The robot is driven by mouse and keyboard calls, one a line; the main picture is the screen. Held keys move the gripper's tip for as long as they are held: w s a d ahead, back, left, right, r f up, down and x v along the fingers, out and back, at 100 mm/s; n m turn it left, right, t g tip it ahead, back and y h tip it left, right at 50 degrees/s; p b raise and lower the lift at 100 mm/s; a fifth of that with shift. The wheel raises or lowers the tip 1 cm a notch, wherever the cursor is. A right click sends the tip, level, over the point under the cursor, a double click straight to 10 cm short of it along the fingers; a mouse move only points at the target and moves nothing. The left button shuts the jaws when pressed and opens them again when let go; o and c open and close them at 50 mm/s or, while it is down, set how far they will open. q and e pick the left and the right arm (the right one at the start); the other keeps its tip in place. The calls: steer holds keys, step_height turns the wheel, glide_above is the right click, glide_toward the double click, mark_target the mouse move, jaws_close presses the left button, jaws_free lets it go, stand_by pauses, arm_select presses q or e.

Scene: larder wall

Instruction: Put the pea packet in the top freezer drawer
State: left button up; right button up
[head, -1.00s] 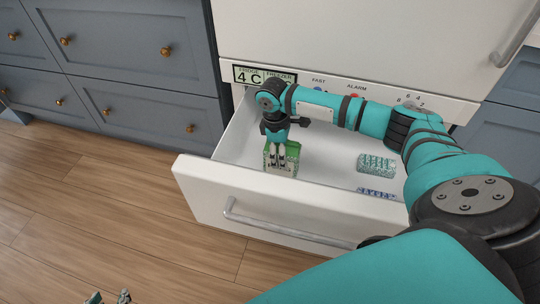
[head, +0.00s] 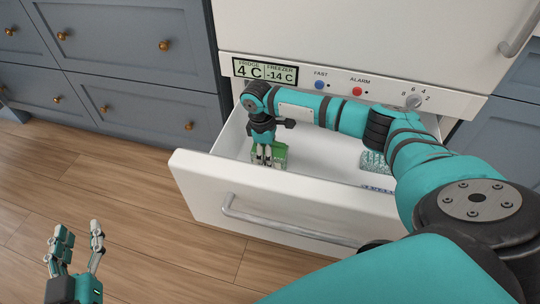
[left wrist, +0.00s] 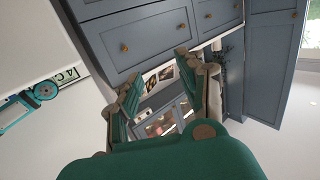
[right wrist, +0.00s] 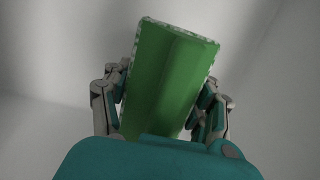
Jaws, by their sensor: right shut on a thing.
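The green pea packet (head: 279,153) is inside the open white freezer drawer (head: 200,190), near its left end. My right gripper (head: 263,160) reaches down into the drawer and is shut on the packet. In the right wrist view the packet (right wrist: 165,80) stands between the two fingers (right wrist: 160,115). I cannot tell whether the packet touches the drawer floor. My left gripper (head: 75,250) is open and empty over the wooden floor at lower left. Its spread fingers also show in the left wrist view (left wrist: 155,95).
A pale green ice-patterned packet (head: 373,162) and a blue-white item (head: 378,189) lie at the drawer's right, partly hidden by my right arm. The drawer middle is clear. Blue cabinets (head: 120,90) stand at left.

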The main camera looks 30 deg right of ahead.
arm_select(q)
steer(key=shift+f, duration=0.15)
arm_select(e)
steer(key=o, duration=1.7)
steer(key=shift+c, duration=0.2)
steer(key=shift+r, duration=0.3)
steer(key=r+p, duration=0.1)
steer(key=r, duration=0.2)
steer(key=r+p, duration=0.1)
steer(key=r, duration=0.1)
steer(key=shift+w+a+r+p, duration=0.3)
steer(key=shift+w, duration=0.05)
arm_select(q)
steer(key=s+a+f+g+y+p, duration=0.1)
steer(key=s+a+f+g, duration=0.1)
steer(key=s+f+g, duration=0.4)
steer(key=s+a+f+g+y+p, duration=0.1)
steer(key=s+a+f+g+y, duration=0.1)
steer(key=s+f+g, duration=0.3)
step_height(320, 180, down, 2)
steer(key=s+a, duration=0.1)
steer(key=s, duration=0.1)
steer(key=shift+s+a+f+n+g, duration=0.2)
steer(key=shift+s+a+n+g, duration=0.1)
steer(key=shift+g, duration=0.1)
arm_select(e)
steer(key=r, duration=0.5)
steer(key=shift+w+a+r, duration=0.3)
steer(key=shift+r, duration=0.1)
